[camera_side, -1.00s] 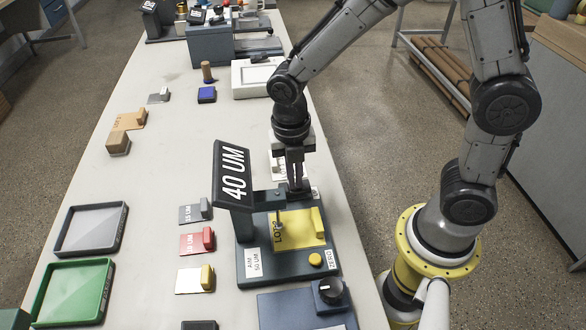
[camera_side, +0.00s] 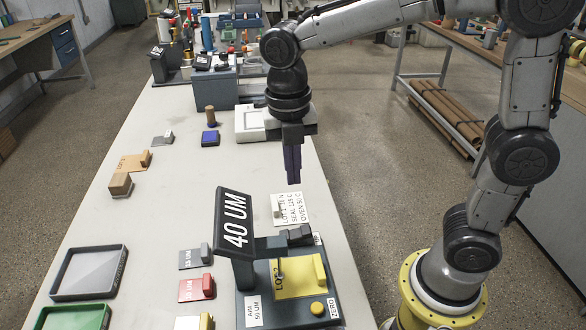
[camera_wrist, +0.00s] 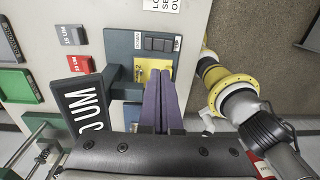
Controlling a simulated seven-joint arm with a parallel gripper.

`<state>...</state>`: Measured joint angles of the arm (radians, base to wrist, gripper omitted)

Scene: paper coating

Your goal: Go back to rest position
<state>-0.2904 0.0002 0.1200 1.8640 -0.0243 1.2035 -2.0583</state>
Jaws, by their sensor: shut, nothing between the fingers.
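My gripper (camera_side: 292,165) is shut and empty, pointing down above the table behind the thickness gauge. In the wrist view its dark fingers (camera_wrist: 165,105) lie side by side over the gauge. The dark gauge (camera_side: 262,305) has a tilted display (camera_side: 236,236) reading 40 UM and a label AIM 50 UM. A yellow LOT 2 card (camera_side: 300,284) lies on the gauge's plate under its probe; it also shows in the wrist view (camera_wrist: 150,65). My gripper is clear of the gauge and card.
A white label (camera_side: 288,208) lies behind the gauge. A grey tray (camera_side: 90,273) and a green tray (camera_side: 75,318) stand at the left edge. A blue block (camera_side: 210,138) and a white device (camera_side: 252,124) stand farther back.

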